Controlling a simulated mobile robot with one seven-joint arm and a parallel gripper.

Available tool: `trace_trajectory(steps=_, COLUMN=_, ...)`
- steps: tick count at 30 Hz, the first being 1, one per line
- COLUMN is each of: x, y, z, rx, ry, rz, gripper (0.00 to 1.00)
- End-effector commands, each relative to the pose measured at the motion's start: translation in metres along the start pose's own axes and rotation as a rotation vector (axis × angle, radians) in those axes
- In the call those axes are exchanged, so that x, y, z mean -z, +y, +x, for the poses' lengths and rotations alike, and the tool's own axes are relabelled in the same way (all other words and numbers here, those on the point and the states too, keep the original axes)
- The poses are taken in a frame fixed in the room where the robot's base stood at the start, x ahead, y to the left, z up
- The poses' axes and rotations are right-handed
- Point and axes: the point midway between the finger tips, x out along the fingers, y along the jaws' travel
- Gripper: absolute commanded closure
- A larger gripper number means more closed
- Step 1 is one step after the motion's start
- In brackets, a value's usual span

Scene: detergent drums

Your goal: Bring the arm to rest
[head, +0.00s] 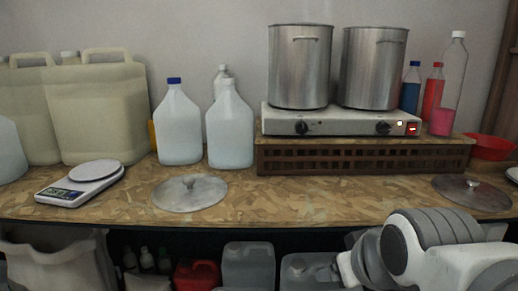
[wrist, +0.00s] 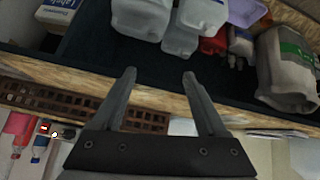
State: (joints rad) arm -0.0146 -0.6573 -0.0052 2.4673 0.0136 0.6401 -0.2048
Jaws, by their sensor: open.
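My gripper (wrist: 160,78) shows in the wrist view with its two fingers spread wide and nothing between them. The counter's front edge (wrist: 155,100) passes behind the fingers in that view, with the dark lower shelf beyond. In the head view my arm is folded at the lower right, in front of the counter (head: 310,205). The gripper itself does not show in the head view.
A hotplate (head: 345,120) with two steel pots stands on a brown crate (head: 365,157). Lids, a kitchen scale (head: 82,182), jugs and bottles stand on the counter. Containers fill the lower shelf, including a red canister (head: 197,275). The counter's middle front is clear.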

Motion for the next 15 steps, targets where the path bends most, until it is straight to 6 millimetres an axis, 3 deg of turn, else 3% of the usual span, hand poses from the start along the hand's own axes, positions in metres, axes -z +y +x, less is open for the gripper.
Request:
trace_trajectory(steps=5, x=-0.069, y=-0.009, z=-0.025, rx=-0.001, ry=-0.212, rz=0.216, gripper=0.25)
trace_trajectory(steps=6, x=-0.049, y=-0.006, z=-0.041, rx=0.001, ry=-0.205, rz=0.207, gripper=0.25)
trace_trajectory(steps=15, x=-0.001, y=0.003, z=-0.098, rx=0.002, ry=-0.202, rz=0.203, gripper=0.25)
